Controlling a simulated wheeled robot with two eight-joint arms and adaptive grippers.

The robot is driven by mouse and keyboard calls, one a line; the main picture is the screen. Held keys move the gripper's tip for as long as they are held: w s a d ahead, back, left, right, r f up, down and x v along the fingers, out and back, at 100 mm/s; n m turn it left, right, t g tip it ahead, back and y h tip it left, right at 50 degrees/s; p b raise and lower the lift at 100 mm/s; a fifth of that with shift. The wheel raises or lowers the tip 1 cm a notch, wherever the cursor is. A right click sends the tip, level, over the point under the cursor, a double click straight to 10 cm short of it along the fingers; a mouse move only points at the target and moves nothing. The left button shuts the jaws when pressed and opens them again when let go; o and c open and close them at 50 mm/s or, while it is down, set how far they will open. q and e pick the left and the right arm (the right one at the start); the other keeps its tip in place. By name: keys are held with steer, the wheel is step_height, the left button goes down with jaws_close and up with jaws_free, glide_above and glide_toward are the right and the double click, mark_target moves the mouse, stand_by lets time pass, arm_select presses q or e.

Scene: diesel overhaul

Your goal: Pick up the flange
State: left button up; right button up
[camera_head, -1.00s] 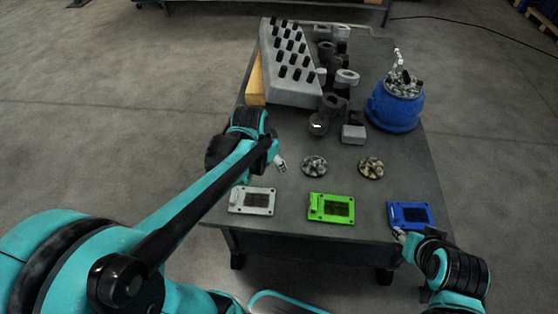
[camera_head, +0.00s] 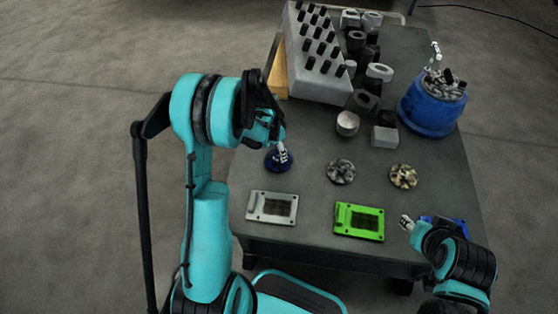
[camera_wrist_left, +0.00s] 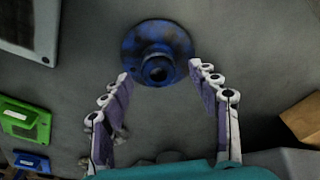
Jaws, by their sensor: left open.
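A round dark blue flange (camera_head: 271,164) lies on the table, above the grey plate in the head view. A grey flange (camera_head: 340,172) and a yellowish flange (camera_head: 403,177) lie to its right. My left gripper (camera_head: 282,153) is open and empty over the blue flange and partly covers it in the head view. In the left wrist view the blue flange (camera_wrist_left: 157,45), with a raised round hub, lies just beyond and between the spread fingertips (camera_wrist_left: 160,73). My right gripper (camera_head: 407,222) hangs near the front right edge of the table; its jaw state is unclear.
A grey plate (camera_head: 255,208), a green plate (camera_head: 359,233) and a partly hidden blue plate (camera_head: 457,222) line the table's front. A studded grey block (camera_head: 319,84), several metal parts and a blue drum (camera_head: 430,117) stand farther back. Bare table surrounds the flanges.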

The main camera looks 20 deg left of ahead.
mark_target(272, 160)
arm_select(q)
steer(key=f, duration=0.1)
steer(key=f+b, duration=0.1)
steer(key=f, duration=0.1)
steer(key=shift+w+d+f, duration=0.25)
steer(key=shift+f, duration=0.1)
steer(key=shift+r, duration=0.1)
jaws_close()
steer(key=shift+r, duration=0.15)
